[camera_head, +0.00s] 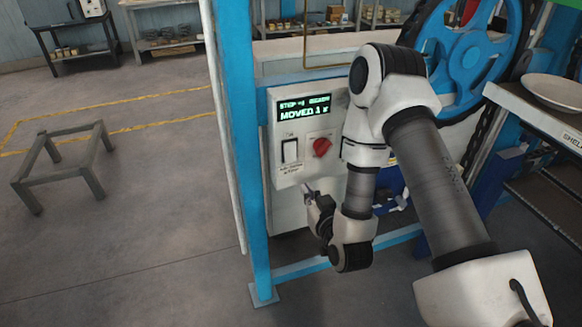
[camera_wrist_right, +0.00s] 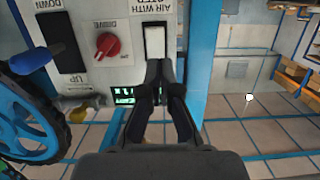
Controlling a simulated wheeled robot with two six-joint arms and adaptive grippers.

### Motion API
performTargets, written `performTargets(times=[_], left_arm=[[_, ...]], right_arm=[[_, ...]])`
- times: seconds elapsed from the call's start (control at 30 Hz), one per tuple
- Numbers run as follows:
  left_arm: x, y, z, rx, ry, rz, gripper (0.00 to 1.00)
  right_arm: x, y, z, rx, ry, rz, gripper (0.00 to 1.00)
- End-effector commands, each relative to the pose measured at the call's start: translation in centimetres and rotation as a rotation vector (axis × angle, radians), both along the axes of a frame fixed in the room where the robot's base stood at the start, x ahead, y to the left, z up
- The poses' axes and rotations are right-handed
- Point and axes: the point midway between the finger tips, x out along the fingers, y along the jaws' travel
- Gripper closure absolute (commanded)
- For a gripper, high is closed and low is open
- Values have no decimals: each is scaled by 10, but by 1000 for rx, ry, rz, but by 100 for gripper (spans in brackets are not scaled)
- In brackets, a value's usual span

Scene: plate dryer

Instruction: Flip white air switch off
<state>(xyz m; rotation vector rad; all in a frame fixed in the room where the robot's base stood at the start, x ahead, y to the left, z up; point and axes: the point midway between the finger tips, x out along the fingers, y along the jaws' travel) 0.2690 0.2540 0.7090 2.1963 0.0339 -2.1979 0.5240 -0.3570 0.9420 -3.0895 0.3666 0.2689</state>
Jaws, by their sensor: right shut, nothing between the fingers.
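The white air switch (camera_head: 290,150) is a rocker in a dark frame on the white control panel (camera_head: 285,112). In the wrist view the panel appears upside down, and the switch (camera_wrist_right: 155,42) lies just beyond my fingertips. My right gripper (camera_head: 308,188) is in front of the panel, below the switch in the head view. In the wrist view its fingers (camera_wrist_right: 160,66) are shut together and empty, overlapping the edge of the switch area. I cannot tell whether they touch it. My left gripper is not in view.
A red knob (camera_head: 321,147) sits beside the switch, below a lit green display (camera_head: 304,107). A blue post (camera_head: 242,150) stands left of the panel. A blue wheel (camera_head: 465,60) and a shelf with a white plate (camera_head: 553,92) are at right. Floor at left is mostly clear.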

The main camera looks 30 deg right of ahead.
Motion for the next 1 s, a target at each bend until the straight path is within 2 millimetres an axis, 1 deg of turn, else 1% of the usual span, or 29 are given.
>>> performTargets(times=[0.07, 0.4, 0.53, 0.6, 0.7, 1.0], left_arm=[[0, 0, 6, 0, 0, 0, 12], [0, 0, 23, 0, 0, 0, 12], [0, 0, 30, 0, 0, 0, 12], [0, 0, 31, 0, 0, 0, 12], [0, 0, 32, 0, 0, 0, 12], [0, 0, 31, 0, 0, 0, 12]], right_arm=[[14, -3, 1, -3, -3, 0, 100], [85, -20, -12, -1, -2, 0, 100], [106, -25, -16, -1, -1, 0, 100], [113, -27, -18, -1, 0, 0, 100], [118, -28, -21, 0, 0, 0, 100], [119, -29, -22, 0, 0, 0, 100]])
